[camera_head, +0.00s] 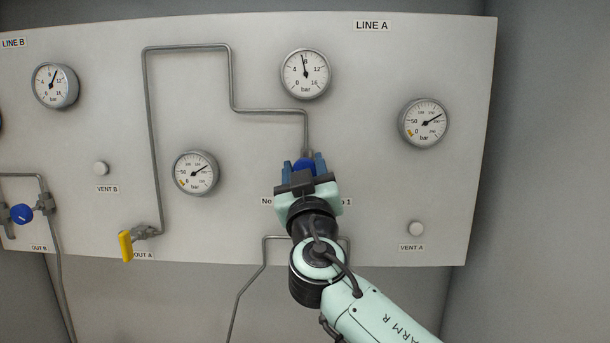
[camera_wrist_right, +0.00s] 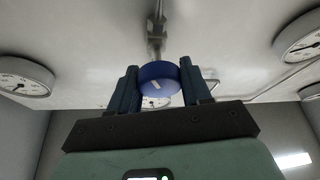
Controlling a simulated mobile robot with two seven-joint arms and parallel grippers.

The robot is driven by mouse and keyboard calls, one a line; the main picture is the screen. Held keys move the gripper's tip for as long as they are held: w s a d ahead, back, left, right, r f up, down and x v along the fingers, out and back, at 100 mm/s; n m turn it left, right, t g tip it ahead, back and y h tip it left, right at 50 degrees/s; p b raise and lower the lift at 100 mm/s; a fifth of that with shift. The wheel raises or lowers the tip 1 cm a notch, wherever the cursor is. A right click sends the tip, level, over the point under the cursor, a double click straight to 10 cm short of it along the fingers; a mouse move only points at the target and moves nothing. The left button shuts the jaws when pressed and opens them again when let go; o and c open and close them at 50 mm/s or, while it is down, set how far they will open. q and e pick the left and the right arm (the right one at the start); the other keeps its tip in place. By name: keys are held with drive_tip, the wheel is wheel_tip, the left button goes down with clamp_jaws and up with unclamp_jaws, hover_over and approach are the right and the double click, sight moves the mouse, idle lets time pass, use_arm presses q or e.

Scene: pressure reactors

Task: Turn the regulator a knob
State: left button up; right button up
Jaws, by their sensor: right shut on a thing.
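The regulator A knob (camera_head: 305,165) is a round blue knob on the LINE A side of the panel, below the middle gauge. My right gripper (camera_head: 305,168) is in front of it, with one finger on each side. The right gripper is shut on the knob. The gripper and arm hide the regulator body and part of a label. My left gripper is not in view.
The upper LINE A gauge (camera_head: 305,74) points near 8 bar. Other gauges sit at right (camera_head: 424,122) and left (camera_head: 195,173). A yellow valve handle (camera_head: 126,246) is at OUT A. Another blue knob (camera_head: 21,214) is at far left. VENT A button (camera_head: 416,229) is lower right.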

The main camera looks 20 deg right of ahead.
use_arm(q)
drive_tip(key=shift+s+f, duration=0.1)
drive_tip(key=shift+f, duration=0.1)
use_arm(e)
drive_tip(key=shift+s+r+n+y, duration=0.15)
drive_tip(key=shift+n+y, duration=0.95)
drive_tip(key=shift+n, duration=1)
drive_tip(key=o, duration=1)
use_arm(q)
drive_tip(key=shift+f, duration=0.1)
use_arm(e)
drive_tip(key=shift+s+a+f+b, duration=0.1)
drive_tip(key=shift+s+f+b, duration=0.1)
drive_tip(key=shift+f+b, duration=0.2)
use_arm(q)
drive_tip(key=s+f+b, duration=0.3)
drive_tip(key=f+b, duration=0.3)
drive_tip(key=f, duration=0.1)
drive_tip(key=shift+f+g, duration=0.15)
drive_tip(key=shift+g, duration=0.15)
use_arm(e)
drive_tip(key=v, duration=1.2)
drive_tip(key=shift+s, duration=0.35)
